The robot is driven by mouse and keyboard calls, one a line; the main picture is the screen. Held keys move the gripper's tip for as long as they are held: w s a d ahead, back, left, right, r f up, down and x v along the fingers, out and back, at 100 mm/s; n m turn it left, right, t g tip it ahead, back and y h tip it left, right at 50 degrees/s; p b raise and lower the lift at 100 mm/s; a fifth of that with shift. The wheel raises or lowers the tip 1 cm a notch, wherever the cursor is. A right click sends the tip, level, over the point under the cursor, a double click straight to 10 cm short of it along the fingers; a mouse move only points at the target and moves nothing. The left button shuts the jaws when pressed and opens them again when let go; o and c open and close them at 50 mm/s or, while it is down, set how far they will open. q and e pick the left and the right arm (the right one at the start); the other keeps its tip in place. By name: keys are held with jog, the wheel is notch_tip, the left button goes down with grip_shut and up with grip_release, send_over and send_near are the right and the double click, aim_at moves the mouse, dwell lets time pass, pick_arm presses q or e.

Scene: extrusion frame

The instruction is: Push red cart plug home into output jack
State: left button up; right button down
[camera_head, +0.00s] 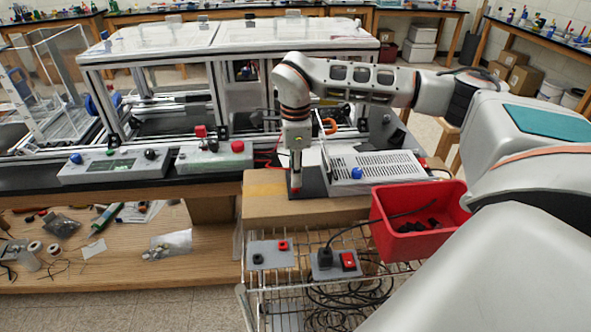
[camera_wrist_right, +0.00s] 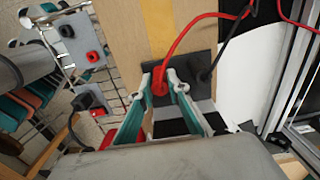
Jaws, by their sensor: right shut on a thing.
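My right gripper (camera_head: 295,188) points down beside the white power supply (camera_head: 375,166) in the head view. Its fingers are closed around the red plug (camera_wrist_right: 159,84), which shows between the fingertips in the wrist view with its red cable (camera_wrist_right: 192,24) curving up and right. The plug is at the dark panel (camera_wrist_right: 178,68). A black plug (camera_wrist_right: 205,76) with a black cable stands at the same panel, to the right. The output jack under the red plug is hidden, so I cannot tell how deep the plug sits. My left gripper is not in view.
A red bin (camera_head: 405,243) stands right of the gripper. A wire cart (camera_head: 262,300) below carries a grey plate (camera_head: 271,261) with a black and a red jack, and a switch box (camera_head: 335,264). The framed enclosure (camera_head: 150,70) stands behind.

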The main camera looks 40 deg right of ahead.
jog(key=shift+f, duration=0.45)
dwell(2.0)
jog(key=c, duration=1.8)
grip_release()
jog(key=shift+c, duration=0.2)
notch_tip(320, 180, up, 12)
